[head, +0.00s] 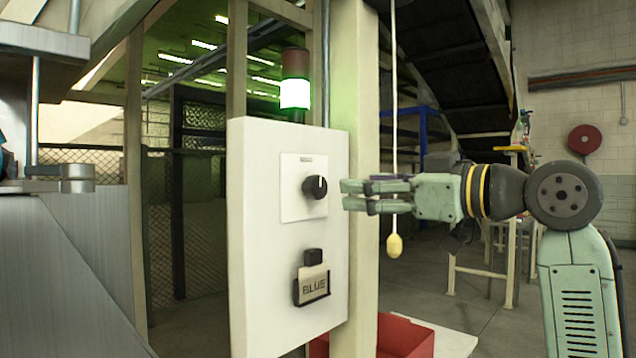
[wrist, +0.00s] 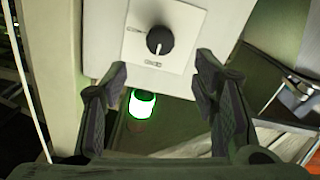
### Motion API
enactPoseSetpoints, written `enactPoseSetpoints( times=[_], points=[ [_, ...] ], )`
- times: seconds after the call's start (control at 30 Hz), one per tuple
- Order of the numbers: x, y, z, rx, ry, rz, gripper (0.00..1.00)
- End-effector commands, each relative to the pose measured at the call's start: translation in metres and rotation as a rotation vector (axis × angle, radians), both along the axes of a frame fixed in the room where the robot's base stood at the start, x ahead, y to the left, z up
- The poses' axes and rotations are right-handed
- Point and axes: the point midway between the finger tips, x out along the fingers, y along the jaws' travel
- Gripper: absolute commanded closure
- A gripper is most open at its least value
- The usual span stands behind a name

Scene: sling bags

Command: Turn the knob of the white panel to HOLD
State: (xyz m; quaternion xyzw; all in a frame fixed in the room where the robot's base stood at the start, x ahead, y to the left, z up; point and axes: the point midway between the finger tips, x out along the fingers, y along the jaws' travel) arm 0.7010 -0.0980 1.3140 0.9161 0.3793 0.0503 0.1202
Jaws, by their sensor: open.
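The white panel (head: 250,250) stands upright at the centre of the head view. Its black knob (head: 315,187) sits on a white square plate (head: 292,206) with small lettering too small to read. The knob also shows in the wrist view (wrist: 160,40), with a pale pointer line on its face. My gripper (head: 343,195) is to the right of the knob in the head view, its fingers directed at it. In the wrist view its two fingers (wrist: 160,75) are spread apart with nothing between them, and the knob lies beyond the tips.
A signal tower (head: 295,92) on the panel's top glows white-green. A cord with a yellow pull (head: 394,245) hangs near my gripper. A red bin (head: 405,338) stands low behind.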

Motion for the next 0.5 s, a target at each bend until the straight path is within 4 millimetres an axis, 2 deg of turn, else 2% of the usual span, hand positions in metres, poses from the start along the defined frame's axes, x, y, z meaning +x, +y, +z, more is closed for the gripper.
enactPoseSetpoints(
  times=[0.3, 0.5],
  points=[
    [0.042, 0.044, 0.002, -0.001, 0.001, 0.003, 0.46],
    [0.06, 0.061, 0.001, -0.001, 0.001, 0.002, 0.46]
  ],
)
